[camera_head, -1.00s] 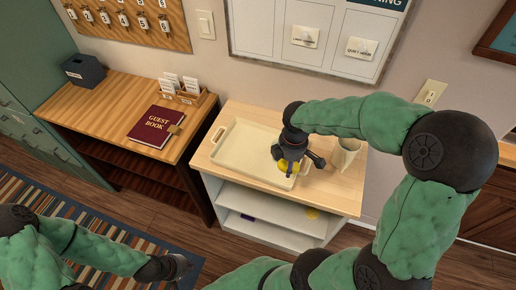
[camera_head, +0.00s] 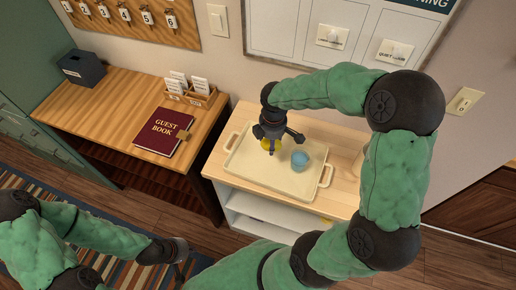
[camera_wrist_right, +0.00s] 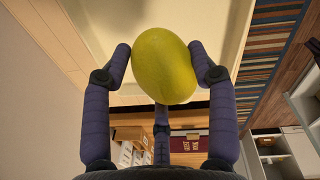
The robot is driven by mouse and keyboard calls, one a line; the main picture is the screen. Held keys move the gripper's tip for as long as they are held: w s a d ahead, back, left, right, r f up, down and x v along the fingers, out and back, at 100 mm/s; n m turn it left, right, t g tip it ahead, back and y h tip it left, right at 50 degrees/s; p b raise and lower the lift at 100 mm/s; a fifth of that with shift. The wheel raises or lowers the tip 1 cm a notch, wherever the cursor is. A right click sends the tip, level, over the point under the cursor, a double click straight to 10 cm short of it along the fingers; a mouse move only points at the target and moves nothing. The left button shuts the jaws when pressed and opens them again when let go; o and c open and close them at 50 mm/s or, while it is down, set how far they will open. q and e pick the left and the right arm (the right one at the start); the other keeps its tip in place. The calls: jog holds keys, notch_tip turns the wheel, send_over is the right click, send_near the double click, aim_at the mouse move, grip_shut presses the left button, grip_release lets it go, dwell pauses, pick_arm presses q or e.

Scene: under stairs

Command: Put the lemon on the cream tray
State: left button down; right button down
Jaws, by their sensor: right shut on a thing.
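The yellow lemon (camera_wrist_right: 165,65) is held between the fingers of my right gripper (camera_wrist_right: 165,70), which is shut on it. In the head view the lemon (camera_head: 266,145) shows only in part, beneath the right gripper (camera_head: 270,143). Gripper and lemon are over the left part of the cream tray (camera_head: 285,184); I cannot tell whether the lemon touches the tray. A light blue round thing (camera_head: 300,160) sits on the tray, right of the gripper. My left gripper (camera_head: 181,265) is low at the bottom left, away from the tray; its finger opening is unclear.
The tray lies on a light wooden shelf top (camera_head: 222,168). Left of it, a wooden desk (camera_head: 115,110) holds a red guest book (camera_head: 163,131), a card holder (camera_head: 190,94) and a dark box (camera_head: 82,68). A wall board (camera_head: 345,35) is behind. My right arm covers the shelf's right end.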

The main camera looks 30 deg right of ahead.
jog(key=b, duration=0.1)
send_over(257, 153)
jog(key=f, duration=0.6)
jog(key=shift+s, duration=0.25)
jog(key=shift+w+f+b, duration=0.15)
jog(key=shift+f+b, duration=0.25)
jog(key=shift+f, duration=1.2)
jog(key=shift+f, duration=0.1)
jog(key=shift+f, duration=0.15)
jog(key=shift+c, duration=1.8)
grip_release()
jog(key=shift+r, duration=0.2)
jog(key=shift+r, duration=0.35)
notch_tip(257, 153, up, 11)
jog(key=p, duration=0.2)
jog(key=shift+s+a+r, duration=0.2)
jog(key=shift+s+a, duration=0.05)
jog(key=shift+s, duration=0.2)
